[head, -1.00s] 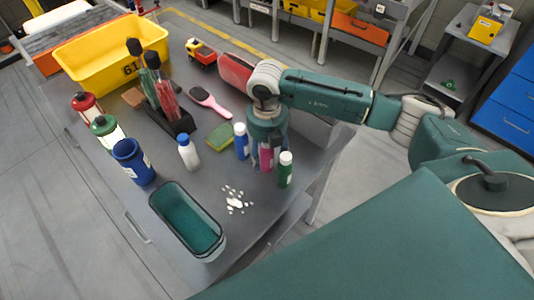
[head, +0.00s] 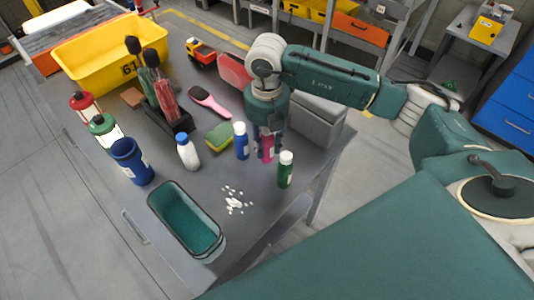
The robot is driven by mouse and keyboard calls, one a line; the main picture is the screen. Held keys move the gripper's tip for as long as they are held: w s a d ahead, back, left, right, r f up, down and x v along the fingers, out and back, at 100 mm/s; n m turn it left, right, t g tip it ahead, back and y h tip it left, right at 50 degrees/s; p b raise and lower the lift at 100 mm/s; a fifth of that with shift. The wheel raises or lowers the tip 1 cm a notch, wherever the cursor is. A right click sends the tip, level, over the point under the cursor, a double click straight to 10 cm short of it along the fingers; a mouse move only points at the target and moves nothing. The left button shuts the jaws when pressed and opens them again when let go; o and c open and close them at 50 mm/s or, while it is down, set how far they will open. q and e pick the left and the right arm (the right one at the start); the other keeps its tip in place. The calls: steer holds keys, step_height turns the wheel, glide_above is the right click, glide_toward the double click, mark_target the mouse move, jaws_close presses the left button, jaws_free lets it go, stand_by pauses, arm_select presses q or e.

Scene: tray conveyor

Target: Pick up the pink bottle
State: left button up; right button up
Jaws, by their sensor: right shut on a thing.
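The pink bottle (head: 267,147) stands among other bottles on the right side of the grey table, with its upper part hidden by my right gripper. My right gripper (head: 267,150) points down from above and is shut on the pink bottle. Whether the bottle's base touches the table is hard to tell. My left gripper does not show in the head view.
A blue bottle (head: 241,142) stands close on the left of the pink one, and a green bottle (head: 285,170) close on the right. A grey box (head: 317,122) lies behind. White pieces (head: 236,203) and a teal bin (head: 183,222) are in front.

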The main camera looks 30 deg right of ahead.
step_height(320, 180, up, 13)
steer(key=shift+r+b, duration=0.2)
steer(key=shift+b, duration=0.7)
steer(key=shift+r, duration=0.8)
